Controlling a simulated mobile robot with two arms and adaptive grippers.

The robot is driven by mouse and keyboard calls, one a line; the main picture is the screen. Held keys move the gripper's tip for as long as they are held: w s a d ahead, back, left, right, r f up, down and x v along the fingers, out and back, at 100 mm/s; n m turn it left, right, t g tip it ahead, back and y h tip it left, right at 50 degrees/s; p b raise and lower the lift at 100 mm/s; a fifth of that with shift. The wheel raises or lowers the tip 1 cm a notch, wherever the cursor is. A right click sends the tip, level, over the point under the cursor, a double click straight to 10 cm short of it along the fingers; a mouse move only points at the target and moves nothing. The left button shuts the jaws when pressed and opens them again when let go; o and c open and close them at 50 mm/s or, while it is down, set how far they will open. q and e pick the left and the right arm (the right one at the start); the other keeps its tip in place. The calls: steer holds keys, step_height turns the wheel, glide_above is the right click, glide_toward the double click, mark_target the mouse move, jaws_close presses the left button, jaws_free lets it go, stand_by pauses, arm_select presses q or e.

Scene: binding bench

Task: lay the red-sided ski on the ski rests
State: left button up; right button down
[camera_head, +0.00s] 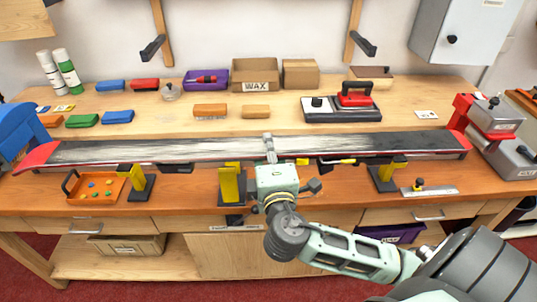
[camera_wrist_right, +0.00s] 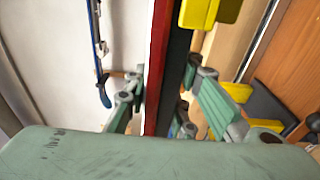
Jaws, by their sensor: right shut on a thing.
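The red-sided ski (camera_head: 200,149) stretches lengthwise across the bench in the head view, with a dark, white-streaked face and red ends. Its red edge (camera_wrist_right: 158,65) shows in the wrist view. My right gripper (camera_head: 270,150) is shut on the ski near its middle, from the front side; its fingers (camera_wrist_right: 165,105) stand on both sides of the ski in the wrist view. The yellow-topped ski rests, left (camera_head: 134,178), middle (camera_head: 230,184) and right (camera_head: 388,172), stand below the ski's front edge. I cannot tell whether the ski touches them. My left gripper is out of view.
A blue machine (camera_head: 14,130) is at the left end and a red-and-grey one (camera_head: 494,118) at the right, close to the ski's ends. An orange tray (camera_head: 92,187) and a metal scraper (camera_head: 430,190) lie in front. A WAX box (camera_head: 255,74) and an iron (camera_head: 355,95) stand behind.

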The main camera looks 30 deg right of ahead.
steer(key=shift+s+d+b+x, duration=0.3)
steer(key=shift+b+x, duration=0.7)
steer(key=shift+x, duration=4.7)
arm_select(q)
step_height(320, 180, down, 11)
steer(key=b, duration=0.9)
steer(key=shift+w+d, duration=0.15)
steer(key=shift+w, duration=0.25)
arm_select(e)
step_height(320, 180, down, 12)
steer(key=shift+r, duration=0.2)
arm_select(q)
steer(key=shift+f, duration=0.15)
arm_select(e)
steer(key=shift+w+d+f, duration=0.1)
steer(key=shift+w+f, duration=0.05)
steer(key=shift+f, duration=0.1)
steer(key=c, duration=1.5)
jaws_free()
steer(key=shift+o, duration=0.5)
steer(key=shift+f, duration=0.45)
steer(key=v, duration=1.2)
steer(key=shift+r, duration=0.3)
